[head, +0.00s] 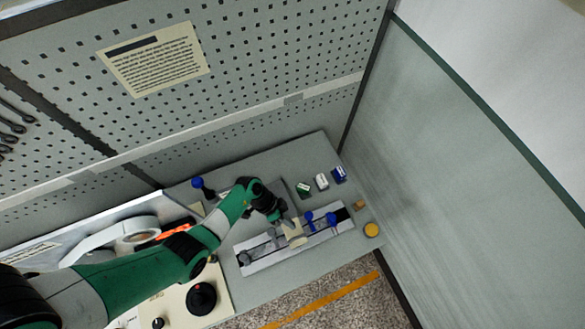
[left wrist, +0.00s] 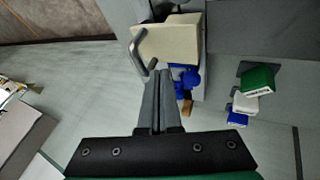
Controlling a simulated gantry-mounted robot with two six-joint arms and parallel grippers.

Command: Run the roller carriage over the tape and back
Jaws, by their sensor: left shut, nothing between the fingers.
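The roller carriage, a cream block (head: 296,234), sits on a long plate (head: 262,262) with a dark strip on the bench. In the left wrist view the cream block (left wrist: 175,42) is at the top, with a bent metal handle (left wrist: 139,47) at its left side. My left gripper (head: 287,221) is beside the block; in the left wrist view its fingers (left wrist: 159,75) are shut and empty, just below the block and handle. Whether they touch it I cannot tell. The tape cannot be made out clearly. My right gripper is not in view.
Blue knobs (head: 331,219) stand on the plate right of the carriage. Green (head: 303,188), white (head: 322,181) and blue (head: 339,174) boxes stand behind it. A yellow round thing (head: 371,229) is at the right. A control panel with a black knob (head: 202,297) is at the left.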

